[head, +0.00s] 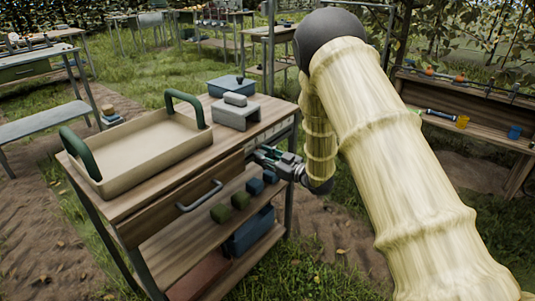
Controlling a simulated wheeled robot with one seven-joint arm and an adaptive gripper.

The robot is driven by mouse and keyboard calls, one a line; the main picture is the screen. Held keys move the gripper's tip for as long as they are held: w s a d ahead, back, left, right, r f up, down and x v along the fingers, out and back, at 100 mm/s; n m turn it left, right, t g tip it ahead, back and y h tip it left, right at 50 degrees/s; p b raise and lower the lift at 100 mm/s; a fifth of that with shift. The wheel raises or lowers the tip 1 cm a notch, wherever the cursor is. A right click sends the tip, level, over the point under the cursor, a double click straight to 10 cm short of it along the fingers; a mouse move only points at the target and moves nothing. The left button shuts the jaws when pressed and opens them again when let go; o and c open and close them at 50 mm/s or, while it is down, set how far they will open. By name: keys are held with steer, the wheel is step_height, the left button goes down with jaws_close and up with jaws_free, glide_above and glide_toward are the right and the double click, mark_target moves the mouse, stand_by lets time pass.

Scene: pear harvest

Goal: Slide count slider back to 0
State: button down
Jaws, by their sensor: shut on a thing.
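My gripper (258,155) is at the front edge of the wooden workbench (140,196), right of the drawer handle. It is shut on a small part at the bench front, which I take to be the count slider; the fingers hide most of it. A pale strip with marks (272,133), seemingly the slider's scale, runs along the bench front just above and beside the gripper. Its numbers are too small to read, so the slider's position on it cannot be told.
A beige tray with green handles (140,163), a grey block-like device (235,115) and a blue box (232,86) stand on the bench. A drawer with a metal handle (200,197) is left of my gripper. Green and blue blocks (241,199) sit on the shelf below.

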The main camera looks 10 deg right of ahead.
steer(key=shift+s+a+f, duration=0.1)
steer(key=shift+a, duration=0.1)
steer(key=c, duration=1.1)
jaws_free()
steer(key=shift+a, duration=0.1)
steer(key=shift+o, duration=0.2)
steer(key=shift+s+d, duration=0.1)
steer(key=shift+d, duration=0.1)
steer(key=shift+s+d, duration=0.15)
steer(key=v, duration=1.1)
steer(key=shift+s, duration=0.15)
steer(key=shift+d, duration=0.1)
